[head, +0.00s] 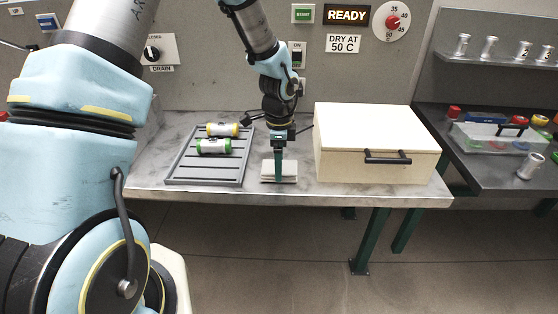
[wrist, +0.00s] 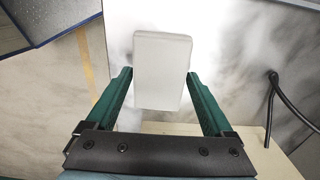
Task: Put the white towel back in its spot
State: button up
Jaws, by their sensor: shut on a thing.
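The white towel (head: 267,176) is a folded, flat block at the front middle of the grey marbled bench, between the slatted tray and the white box. In the wrist view the towel (wrist: 162,65) is a pale upright rectangle between the fingers. My gripper (head: 279,178) points straight down onto the towel, and its green fingers are shut on it. The gripper also shows in the wrist view (wrist: 158,78). I cannot tell whether the towel rests on the bench or is slightly above it.
A grey slatted tray (head: 180,176) on the left holds a yellow-ended cylinder (head: 223,130) and a green-ended cylinder (head: 213,146). A white box (head: 361,145) with a black handle (head: 387,157) stands close on the right. The wall sign (head: 347,15) reads READY.

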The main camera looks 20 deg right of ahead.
jog(key=shift+f, duration=0.1)
jog(key=shift+f, duration=0.15)
jog(key=o, duration=1.1)
jog(key=shift+b, duration=0.45)
notch_tip(320, 180, up, 11)
jog(key=b, duration=0.2)
jog(key=s+a+n, duration=0.2)
jog(key=a+n, duration=0.9)
jog(key=a, duration=0.4)
jog(key=s+a+n+t, duration=0.1)
jog(key=s+a+n, duration=0.1)
jog(key=a+n, duration=0.9)
jog(key=a, duration=0.4)
jog(key=shift+a+t, duration=0.25)
jog(key=shift+t, duration=0.05)
